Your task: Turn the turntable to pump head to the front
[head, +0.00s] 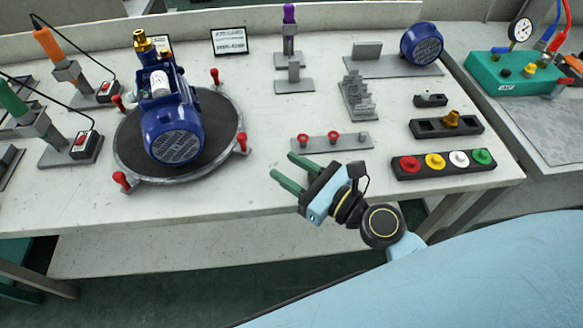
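The turntable (218,137) is a dark round plate with a grey rim, on the left part of the bench. Red upright handles stand around its rim, such as the front left one (121,180) and the right one (242,142). A blue pump (172,130) sits on it, its round grilled end toward the front and a brass fitting (142,40) at the back. My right gripper (283,170) has green fingers spread apart with nothing between them. It is over the bench's front edge, right of the turntable and clear of it. My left gripper is not in view.
A grey strip with red knobs (332,141) lies just beyond my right gripper. Right of it are a tray of coloured caps (443,163) and a dark block (446,128). Corded tools (66,75) stand left of the turntable. Bare bench lies between turntable and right gripper.

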